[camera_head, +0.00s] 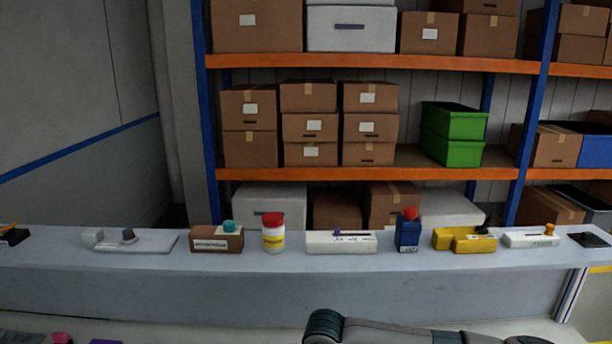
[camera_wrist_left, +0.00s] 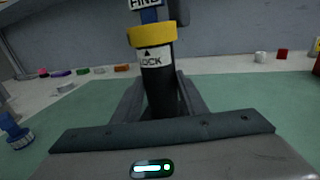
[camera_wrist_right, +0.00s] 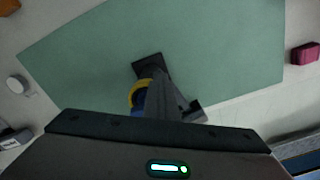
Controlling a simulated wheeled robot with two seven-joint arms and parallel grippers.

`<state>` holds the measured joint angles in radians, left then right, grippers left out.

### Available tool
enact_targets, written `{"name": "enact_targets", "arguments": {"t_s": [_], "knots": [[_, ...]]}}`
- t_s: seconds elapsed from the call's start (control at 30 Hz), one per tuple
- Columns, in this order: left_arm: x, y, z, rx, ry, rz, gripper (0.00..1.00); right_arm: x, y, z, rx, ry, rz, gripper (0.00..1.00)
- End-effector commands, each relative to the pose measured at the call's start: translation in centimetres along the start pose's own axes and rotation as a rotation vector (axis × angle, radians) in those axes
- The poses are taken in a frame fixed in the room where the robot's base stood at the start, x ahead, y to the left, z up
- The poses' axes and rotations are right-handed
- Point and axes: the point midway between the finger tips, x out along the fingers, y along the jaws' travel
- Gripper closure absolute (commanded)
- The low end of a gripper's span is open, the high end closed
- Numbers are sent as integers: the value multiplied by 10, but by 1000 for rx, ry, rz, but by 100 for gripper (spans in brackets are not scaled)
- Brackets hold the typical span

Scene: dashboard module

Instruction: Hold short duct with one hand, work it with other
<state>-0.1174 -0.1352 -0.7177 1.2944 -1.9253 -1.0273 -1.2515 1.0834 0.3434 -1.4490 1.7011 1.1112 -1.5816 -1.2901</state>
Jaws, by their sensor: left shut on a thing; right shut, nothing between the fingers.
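The short duct (camera_wrist_left: 157,80) is a dark tube with a white LOCK label, a yellow ring (camera_wrist_left: 152,34), and a blue part and FINE label above it. It stands roughly upright in the left wrist view, its top cut off by the frame. My left gripper (camera_wrist_left: 160,105) is shut on its lower part. In the right wrist view my right gripper (camera_wrist_right: 165,88) is shut and empty above the green mat. The yellow ring (camera_wrist_right: 139,92) and a blue part show just left of its fingers, partly hidden behind them. I cannot tell whether they touch. Neither gripper shows in the head view.
A green mat (camera_wrist_left: 240,95) covers the worktop. A blue knob-like part (camera_wrist_left: 15,132) lies at its left. A red block (camera_wrist_right: 305,53) lies beyond the mat. A raised ledge (camera_head: 140,262) at the back carries several devices, with box shelves behind. The mat's middle looks clear.

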Motion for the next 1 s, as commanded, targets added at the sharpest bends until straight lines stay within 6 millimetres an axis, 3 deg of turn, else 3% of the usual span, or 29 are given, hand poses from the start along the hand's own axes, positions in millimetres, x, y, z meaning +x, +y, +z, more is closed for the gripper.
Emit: {"name": "enact_targets", "arguments": {"t_s": [1.0], "knots": [[-1, -3, 0, 0, 2, -8, 97, 0, 26, -2, -5, 6, 5, 100]]}}
